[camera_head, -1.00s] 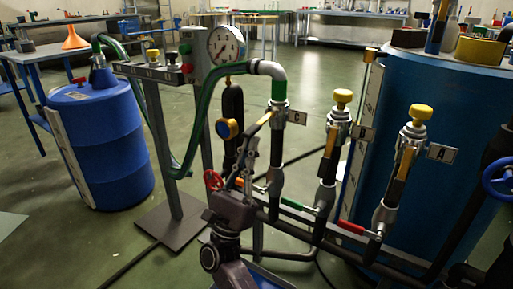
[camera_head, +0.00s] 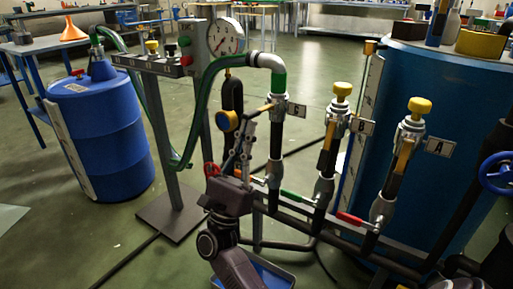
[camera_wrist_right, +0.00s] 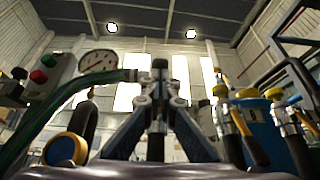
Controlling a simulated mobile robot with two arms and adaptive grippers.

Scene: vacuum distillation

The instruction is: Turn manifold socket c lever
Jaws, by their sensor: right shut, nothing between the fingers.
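Manifold socket C stands as an upright pipe (camera_head: 276,135) with a green hose plugged into its top and a white label C (camera_head: 297,110) beside it. Its yellow lever (camera_head: 264,108) sticks out to the left of the pipe head, close to level. My right gripper (camera_head: 250,126) comes up from below, with its shut fingertips just under and left of the lever's outer end. I cannot tell whether they touch it. In the right wrist view the two fingers (camera_wrist_right: 160,72) meet at their tips, empty, and hide part of the socket behind. My left gripper is not in view.
Sockets B (camera_head: 330,145) and A (camera_head: 405,150), with yellow caps and levers, stand to the right before a large blue tank (camera_head: 440,100). A pressure gauge (camera_head: 224,37) and green hose (camera_head: 205,95) are close on the left. A blue drum (camera_head: 100,135) stands further left.

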